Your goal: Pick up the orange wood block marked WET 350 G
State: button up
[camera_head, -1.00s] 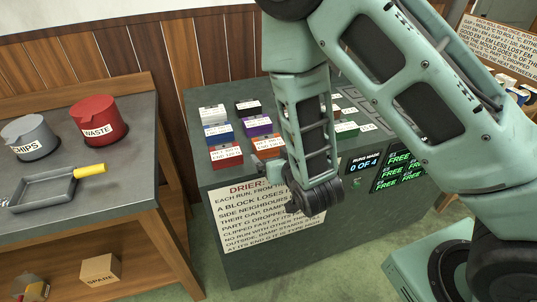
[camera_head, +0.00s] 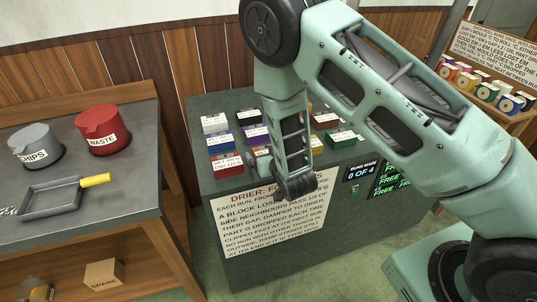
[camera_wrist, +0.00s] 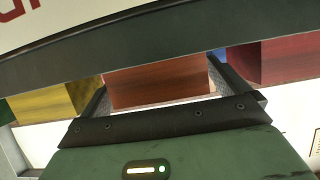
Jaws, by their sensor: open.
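The orange wood block (camera_wrist: 155,84) shows in the wrist view, with its plain face turned to the camera and no readable label. In the head view it is mostly hidden behind my arm and gripper, at the front row on the drier. My gripper (camera_wrist: 160,82) is open, with one finger at each side of the orange block in the wrist view. Whether the fingers touch it I cannot tell. In the head view my gripper (camera_head: 261,160) is low at the drier's front edge and partly covered by my wrist.
A red block (camera_head: 227,166) stands left of the orange one; a yellow block (camera_wrist: 45,104) is on its other side. Several more blocks stand behind on the drier (camera_head: 330,185). The left bench holds a grey tray (camera_head: 50,200) and a red waste bin (camera_head: 102,130).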

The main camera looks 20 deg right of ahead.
jog(key=c, duration=1.1)
jog(key=shift+o, duration=0.2)
jog(key=shift+r, duration=0.15)
